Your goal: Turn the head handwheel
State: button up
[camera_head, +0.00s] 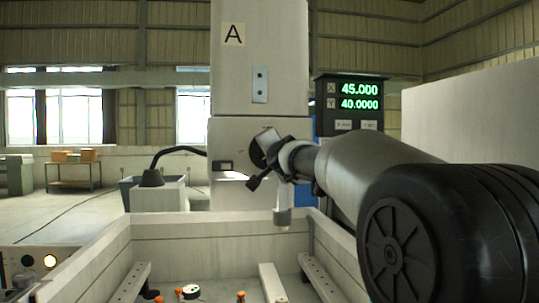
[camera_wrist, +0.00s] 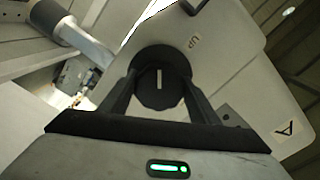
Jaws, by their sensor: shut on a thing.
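The head handwheel (camera_wrist: 160,88) is a dark round knob with a pale line on its face, on the light machine head (camera_wrist: 232,62). In the wrist view my gripper (camera_wrist: 160,100) has one finger on each side of the knob and is shut on it. The pale line stands nearly upright in that view. A label near the knob reads "UP". In the head view the knob (camera_head: 258,152) shows as a dark disc on the head column (camera_head: 228,165), partly hidden by my gripper (camera_head: 262,165).
A display (camera_head: 348,97) behind my arm reads X 45.000 and Y 40.0000. A pale nozzle (camera_head: 282,208) hangs below my gripper, over an open tank (camera_head: 190,232) with rails and orange-topped parts.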

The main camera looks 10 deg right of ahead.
jog(key=shift+r, duration=0.1)
dwell(0.4)
jog(key=o, duration=1.1)
jog(key=shift+c, duration=0.2)
jog(key=s+b, duration=0.4)
jog(key=s, duration=1.3)
jog(key=shift+s, duration=0.2)
